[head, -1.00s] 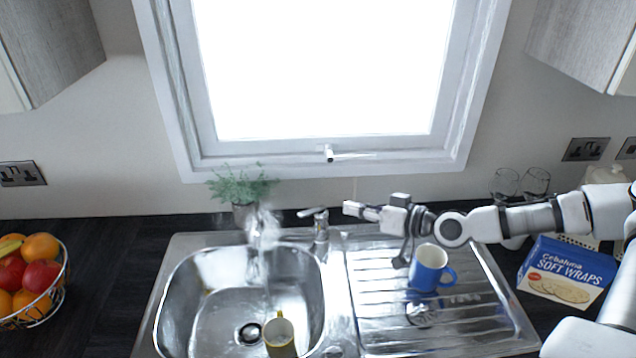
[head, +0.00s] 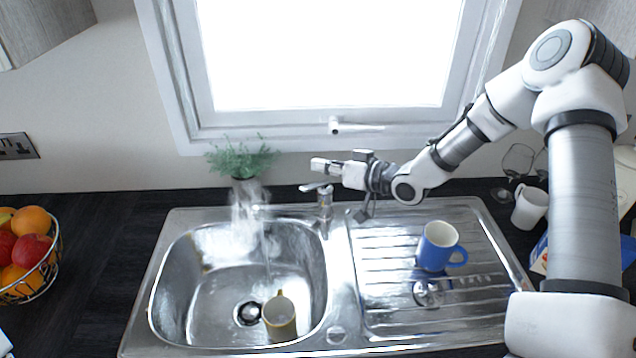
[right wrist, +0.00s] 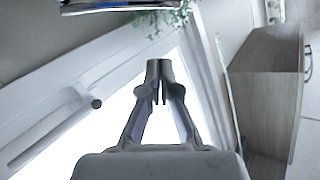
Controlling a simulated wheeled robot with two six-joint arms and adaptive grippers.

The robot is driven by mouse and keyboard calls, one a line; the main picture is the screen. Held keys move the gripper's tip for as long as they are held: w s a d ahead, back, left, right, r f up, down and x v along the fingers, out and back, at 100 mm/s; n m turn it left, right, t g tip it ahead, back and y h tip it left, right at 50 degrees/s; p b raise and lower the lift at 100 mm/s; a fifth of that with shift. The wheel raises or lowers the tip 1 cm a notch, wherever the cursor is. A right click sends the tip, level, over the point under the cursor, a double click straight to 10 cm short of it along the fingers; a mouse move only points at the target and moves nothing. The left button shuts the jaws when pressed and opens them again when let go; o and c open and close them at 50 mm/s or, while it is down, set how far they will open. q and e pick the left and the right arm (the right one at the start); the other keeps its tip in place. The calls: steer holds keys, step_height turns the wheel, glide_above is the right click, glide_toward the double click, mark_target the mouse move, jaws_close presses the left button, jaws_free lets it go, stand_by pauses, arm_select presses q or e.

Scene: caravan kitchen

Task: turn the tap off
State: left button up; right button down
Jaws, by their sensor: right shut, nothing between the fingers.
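The chrome tap (head: 325,203) stands behind the sink, between the bowl and the drainer. Its lever (head: 314,186) points left and slightly up. A thin stream of water (head: 268,256) falls into the bowl, with pale steam or spray around the spout. My right gripper (head: 318,164) is shut and empty, just above the lever in the picture, with a small visible gap. In the right wrist view the shut fingertips (right wrist: 159,82) show against the bright window, and a chrome part (right wrist: 120,4) shows at the top edge.
A yellow mug (head: 280,318) is in the sink bowl (head: 190,300). A blue mug (head: 437,248) stands on the drainer (head: 385,300). A potted plant (head: 240,163) is behind the bowl. A fruit basket (head: 30,285) is at left; a white mug (head: 530,207) and glasses are at right.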

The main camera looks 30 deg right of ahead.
mark_target(316, 185)
steer(key=f, duration=0.2)
steer(key=a+f, duration=0.1)
steer(key=f, duration=0.1)
steer(key=shift+s+a+p, duration=0.1)
steer(key=shift+p, duration=0.3)
steer(key=shift+a, duration=0.1)
